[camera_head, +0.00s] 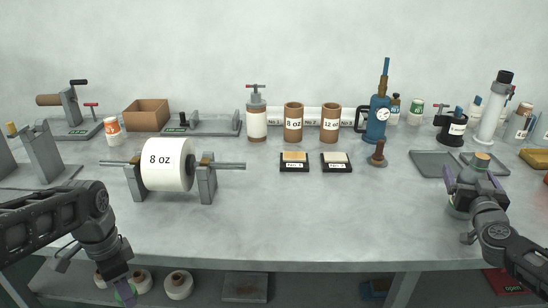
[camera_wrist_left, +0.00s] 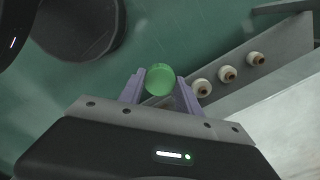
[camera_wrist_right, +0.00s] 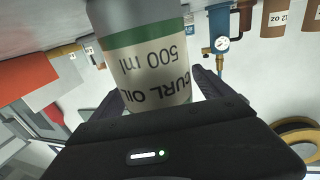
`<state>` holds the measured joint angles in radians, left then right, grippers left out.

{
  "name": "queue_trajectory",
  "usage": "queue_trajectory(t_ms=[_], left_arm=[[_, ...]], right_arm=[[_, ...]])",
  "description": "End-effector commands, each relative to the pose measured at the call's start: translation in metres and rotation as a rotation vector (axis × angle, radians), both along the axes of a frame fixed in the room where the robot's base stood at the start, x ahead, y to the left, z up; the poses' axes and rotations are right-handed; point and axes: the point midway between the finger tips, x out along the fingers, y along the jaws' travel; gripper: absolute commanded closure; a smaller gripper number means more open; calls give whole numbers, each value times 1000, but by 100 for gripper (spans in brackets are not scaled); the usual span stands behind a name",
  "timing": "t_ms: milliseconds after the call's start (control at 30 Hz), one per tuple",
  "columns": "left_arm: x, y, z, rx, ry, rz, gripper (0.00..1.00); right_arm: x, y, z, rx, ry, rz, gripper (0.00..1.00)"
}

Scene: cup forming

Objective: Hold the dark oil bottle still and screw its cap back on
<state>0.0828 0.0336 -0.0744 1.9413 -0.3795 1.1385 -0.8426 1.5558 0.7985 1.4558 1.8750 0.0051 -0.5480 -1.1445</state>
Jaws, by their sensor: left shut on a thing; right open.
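The oil bottle (camera_wrist_right: 150,70) shows in the right wrist view, grey with a green band and a pale label reading "CURL OIL 500 ml". My left gripper (camera_head: 124,288) is low, in front of the bench at the left, far from the bottle. It is shut on a round green cap (camera_wrist_left: 159,79), seen between its fingers in the left wrist view.
A roll marked "8 oz" (camera_head: 167,164) sits on a stand at the left of the bench. A grey tray (camera_head: 435,163) lies beside the bottle. A blue pump (camera_head: 378,118) and other containers stand behind. The front middle of the bench (camera_head: 320,215) is clear.

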Motion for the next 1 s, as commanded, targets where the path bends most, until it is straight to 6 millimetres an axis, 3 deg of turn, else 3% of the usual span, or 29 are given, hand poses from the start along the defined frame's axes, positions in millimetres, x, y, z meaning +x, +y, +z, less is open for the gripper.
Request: queue_trajectory(t_ms=[533, 1000], left_arm=[[0, 0, 0, 0, 0, 0, 100], [0, 0, 0, 0, 0, 0, 100]], right_arm=[[-1, 0, 0, 0, 0, -1, 10], [-1, 0, 0, 1, 0, -1, 49]])
